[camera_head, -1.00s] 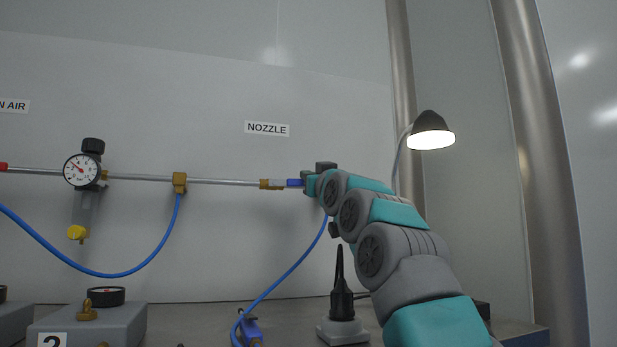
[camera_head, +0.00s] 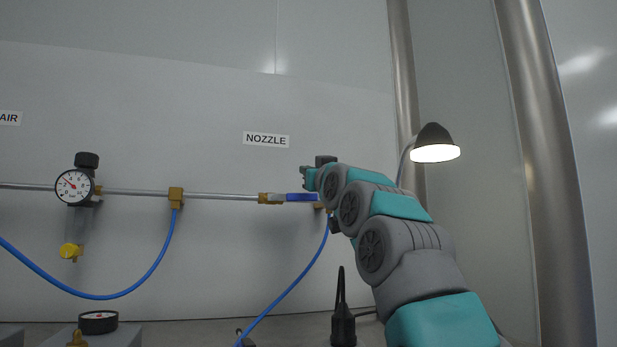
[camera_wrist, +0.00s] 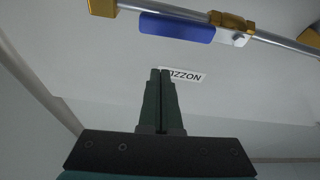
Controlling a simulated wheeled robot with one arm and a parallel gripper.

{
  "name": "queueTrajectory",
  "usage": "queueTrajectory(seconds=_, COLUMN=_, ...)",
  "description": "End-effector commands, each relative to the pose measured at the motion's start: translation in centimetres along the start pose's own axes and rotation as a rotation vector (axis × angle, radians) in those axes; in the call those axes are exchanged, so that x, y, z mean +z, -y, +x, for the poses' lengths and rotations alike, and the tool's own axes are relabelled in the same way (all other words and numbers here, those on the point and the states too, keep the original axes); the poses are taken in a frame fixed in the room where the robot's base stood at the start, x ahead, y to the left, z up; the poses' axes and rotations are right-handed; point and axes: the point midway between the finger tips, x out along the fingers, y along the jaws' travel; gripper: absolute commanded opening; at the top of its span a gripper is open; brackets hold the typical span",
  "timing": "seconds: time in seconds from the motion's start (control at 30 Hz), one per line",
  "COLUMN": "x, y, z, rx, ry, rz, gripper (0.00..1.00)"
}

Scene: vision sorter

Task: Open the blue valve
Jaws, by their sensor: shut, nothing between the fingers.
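The blue valve is a lever handle (camera_head: 301,197) on the thin metal pipe, right of a brass fitting (camera_head: 270,198). The handle lies along the pipe, and its right part is close to my arm in the picture. It shows whole in the wrist view (camera_wrist: 177,27), near the top. My gripper (camera_head: 306,177) is just above the handle in the head view. In the wrist view my gripper's fingers (camera_wrist: 160,72) are together and empty, pointing at the wall and apart from the handle in the picture. They partly cover the NOZZLE label (camera_wrist: 190,76).
A pressure gauge (camera_head: 74,187) and a brass tee (camera_head: 176,197) sit on the pipe to the left. A blue hose (camera_head: 290,287) hangs below the valve. A lit lamp (camera_head: 435,143) stands at the right.

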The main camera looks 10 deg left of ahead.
Motion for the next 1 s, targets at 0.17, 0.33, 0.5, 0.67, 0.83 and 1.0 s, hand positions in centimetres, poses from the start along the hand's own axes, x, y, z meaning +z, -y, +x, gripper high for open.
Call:
queueTrajectory(seconds=0.17, x=0.8, y=0.0, z=-1.9, rx=0.001, ry=0.002, rz=0.001, gripper=0.0)
queueTrajectory(seconds=0.33, x=0.6, y=0.1, z=-3.8, rx=0.001, ry=0.0, rz=0.0, gripper=0.0)
queueTrajectory(seconds=0.5, x=0.7, y=0.2, z=-5.9, rx=0.0, ry=0.002, rz=0.001, gripper=0.0)
queueTrajectory(seconds=0.67, x=0.7, y=0.3, z=-7.9, rx=0.0, ry=0.001, rz=0.001, gripper=0.0)
queueTrajectory(seconds=0.83, x=0.1, y=0.2, z=-8.9, rx=0.0, ry=-0.002, rz=0.001, gripper=0.0)
queueTrajectory(seconds=1.0, x=0.3, y=0.2, z=-9.6, rx=-0.001, ry=0.002, rz=0.0, gripper=0.0)
